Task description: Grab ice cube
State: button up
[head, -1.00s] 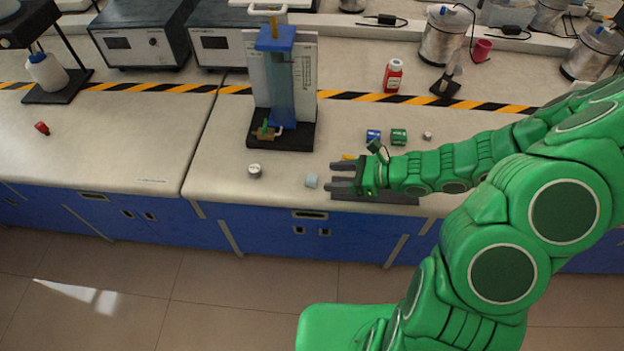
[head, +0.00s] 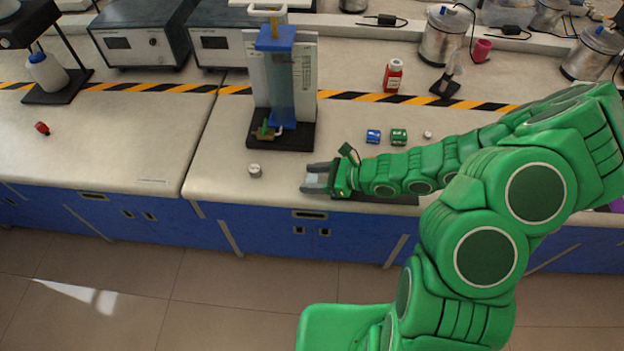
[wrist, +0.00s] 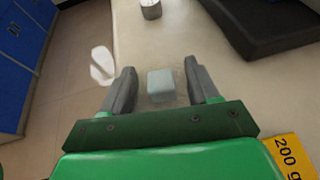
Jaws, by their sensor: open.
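The ice cube (wrist: 161,86) is a small pale blue-grey block on the bench top. In the wrist view it sits between the two fingers of my gripper (wrist: 160,69), with a gap visible on each side. In the head view my gripper (head: 310,178) is low over the front part of the bench, its fingers pointing left, and the cube is mostly hidden between them. My gripper is open and not closed on the cube.
A small metal weight (head: 255,170) stands left of my gripper. Behind it is a black-based stand with a blue column (head: 282,90). Blue (head: 373,136) and green (head: 398,137) items lie behind my arm. A yellow "200 g" block (wrist: 289,155) is close beside my gripper. The bench's front edge is near.

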jog(key=c, duration=1)
